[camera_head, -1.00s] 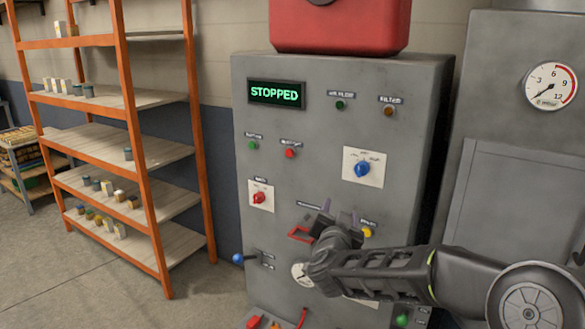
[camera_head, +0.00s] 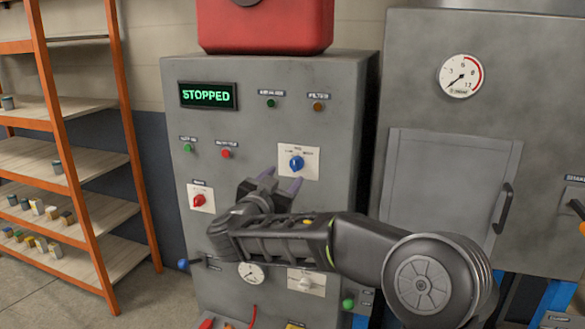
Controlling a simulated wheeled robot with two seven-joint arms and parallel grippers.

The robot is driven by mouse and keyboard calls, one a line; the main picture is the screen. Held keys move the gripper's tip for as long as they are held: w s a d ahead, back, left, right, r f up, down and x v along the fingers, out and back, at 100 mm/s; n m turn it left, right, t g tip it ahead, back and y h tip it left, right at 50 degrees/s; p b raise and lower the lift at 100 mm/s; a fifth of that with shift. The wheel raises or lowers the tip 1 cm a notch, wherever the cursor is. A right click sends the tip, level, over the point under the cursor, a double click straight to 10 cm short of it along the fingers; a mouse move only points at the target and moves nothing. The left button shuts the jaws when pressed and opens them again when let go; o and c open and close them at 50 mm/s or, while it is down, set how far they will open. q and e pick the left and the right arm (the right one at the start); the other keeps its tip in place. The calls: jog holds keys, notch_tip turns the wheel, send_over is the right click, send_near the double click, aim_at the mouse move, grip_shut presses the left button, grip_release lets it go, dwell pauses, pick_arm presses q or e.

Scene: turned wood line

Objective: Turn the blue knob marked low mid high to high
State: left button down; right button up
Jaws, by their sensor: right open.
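The blue knob (camera_head: 296,163) sits on a white square plate (camera_head: 312,157) on the upper right of the grey control panel. Small dark marks are printed around it, too small to read for sure. Its pointer setting is hard to make out. My right gripper (camera_head: 280,179) is open and empty, just below and left of the blue knob. Its fingers point up toward the plate, and no contact with the knob shows. My left gripper is out of view.
A red knob (camera_head: 199,201) is at the panel's left, with green (camera_head: 187,148) and red (camera_head: 226,154) buttons above. The display (camera_head: 208,96) reads STOPPED. A white knob (camera_head: 304,284) and a small dial (camera_head: 251,273) lie below my arm. A grey cabinet with a gauge (camera_head: 461,76) stands right.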

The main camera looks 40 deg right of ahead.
aim_at(294, 167)
jog(key=p+x, duration=0.2)
jog(key=x, duration=0.5)
jog(key=shift+d, duration=0.1)
grip_shut()
dwell(0.5)
